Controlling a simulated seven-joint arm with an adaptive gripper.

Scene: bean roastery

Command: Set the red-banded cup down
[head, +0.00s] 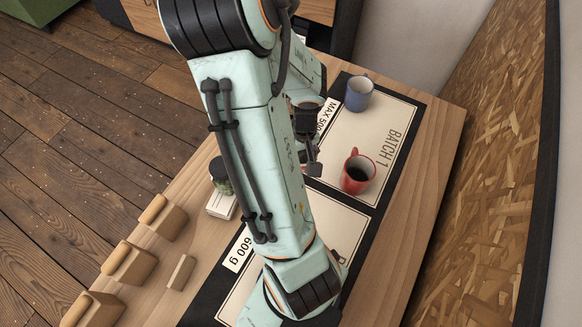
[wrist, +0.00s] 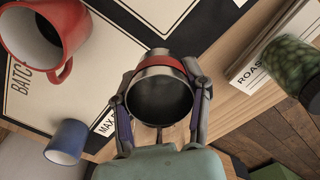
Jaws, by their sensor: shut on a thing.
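In the head view my arm hides most of my gripper, and I cannot make out the cup clearly.
A red mug (head: 356,174) with dark contents and a blue cup (head: 359,94) stand on the BATCH 1 panel (head: 385,115). A green jar (head: 219,178) and a white box (head: 221,205) are left of my arm. Wooden blocks (head: 158,216) line the table's left side. Bare table lies right.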

